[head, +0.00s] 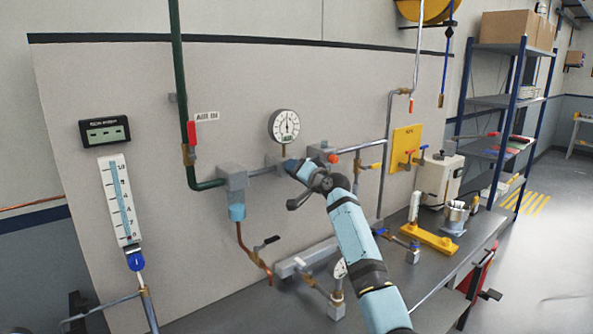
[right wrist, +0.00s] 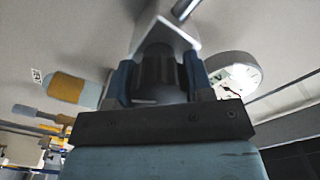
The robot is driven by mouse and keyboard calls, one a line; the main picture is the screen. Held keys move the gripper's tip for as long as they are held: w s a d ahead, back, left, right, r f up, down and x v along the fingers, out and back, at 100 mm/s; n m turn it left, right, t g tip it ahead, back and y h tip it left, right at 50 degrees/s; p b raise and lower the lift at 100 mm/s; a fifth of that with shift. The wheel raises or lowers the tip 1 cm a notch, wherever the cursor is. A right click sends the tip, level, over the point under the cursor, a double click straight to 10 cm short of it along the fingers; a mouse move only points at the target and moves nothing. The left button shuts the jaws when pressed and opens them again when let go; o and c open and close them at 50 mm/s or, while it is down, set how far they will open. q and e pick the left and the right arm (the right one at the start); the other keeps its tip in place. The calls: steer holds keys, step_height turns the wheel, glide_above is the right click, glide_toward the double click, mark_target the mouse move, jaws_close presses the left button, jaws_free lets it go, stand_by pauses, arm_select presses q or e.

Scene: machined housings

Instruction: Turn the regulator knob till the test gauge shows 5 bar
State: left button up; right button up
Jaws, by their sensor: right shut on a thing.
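My right gripper (head: 292,167) reaches the pipe run on the wall panel, just below the round gauge. In the right wrist view its two blue fingers are shut on a dark ribbed regulator knob (right wrist: 158,78), one finger on each side. The knob sits against a grey housing (right wrist: 163,38); in the head view my gripper hides the knob. The round white-faced gauge (head: 285,126) hangs just above my gripper, its needle pointing roughly upward; the numbers are too small to read. It also shows in the right wrist view (right wrist: 237,77), tilted. My left gripper is out of view.
A red-handled valve (head: 192,138) sits on the green pipe at left. A filter with a blue bowl (head: 237,212) and a grey block with an orange-red button (head: 331,158) flank my gripper. Below are a bench (head: 238,307), valves and a small gauge (head: 340,268).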

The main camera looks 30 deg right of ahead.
steer(key=o, duration=0.8)
steer(key=shift+o, duration=0.6)
steer(key=shift+s, duration=0.1)
steer(key=s+d+b, duration=0.1)
steer(key=s+b, duration=0.1)
steer(key=s, duration=1.1)
steer(key=shift+s, duration=0.35)
